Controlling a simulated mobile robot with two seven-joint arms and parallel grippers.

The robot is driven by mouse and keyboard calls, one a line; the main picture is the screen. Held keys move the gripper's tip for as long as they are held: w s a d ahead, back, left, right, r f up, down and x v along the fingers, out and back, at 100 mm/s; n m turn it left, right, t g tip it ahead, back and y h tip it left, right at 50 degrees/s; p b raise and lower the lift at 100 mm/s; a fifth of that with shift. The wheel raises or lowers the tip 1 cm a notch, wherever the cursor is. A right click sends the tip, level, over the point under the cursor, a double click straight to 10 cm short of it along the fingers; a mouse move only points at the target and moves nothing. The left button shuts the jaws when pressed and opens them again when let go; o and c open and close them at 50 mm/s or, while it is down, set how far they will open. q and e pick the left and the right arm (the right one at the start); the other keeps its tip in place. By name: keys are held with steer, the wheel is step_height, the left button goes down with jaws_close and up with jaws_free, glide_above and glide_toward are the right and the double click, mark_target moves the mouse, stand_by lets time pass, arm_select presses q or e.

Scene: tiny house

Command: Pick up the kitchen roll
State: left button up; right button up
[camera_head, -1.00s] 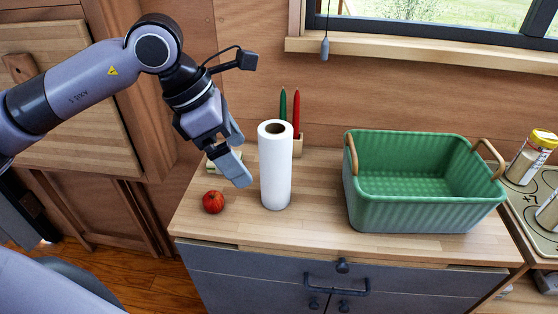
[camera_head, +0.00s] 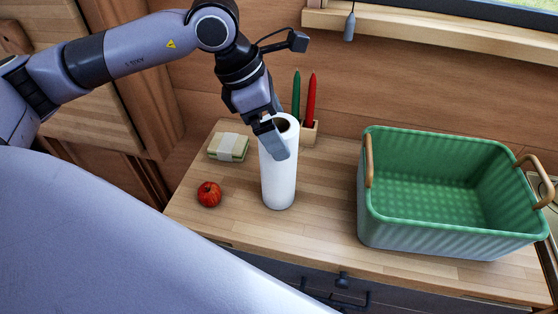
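The white kitchen roll (camera_head: 279,185) stands upright on the wooden counter, left of the green basket. My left gripper (camera_head: 276,138) is at the top of the roll, with one finger in front of its upper left side. The other finger is mostly hidden behind the hand and roll. I cannot tell whether the fingers touch the roll or how far apart they are. My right gripper is not in view.
A red apple (camera_head: 209,194) and a small wrapped block (camera_head: 228,147) lie left of the roll. A wooden holder (camera_head: 308,133) with green and red candles stands just behind it. The green basket (camera_head: 450,240) fills the right side. The front counter between is clear.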

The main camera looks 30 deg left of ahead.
mark_target(278, 166)
arm_select(q)
steer(key=x, duration=0.3)
steer(key=shift+d+f, duration=0.1)
steer(key=c, duration=1.4)
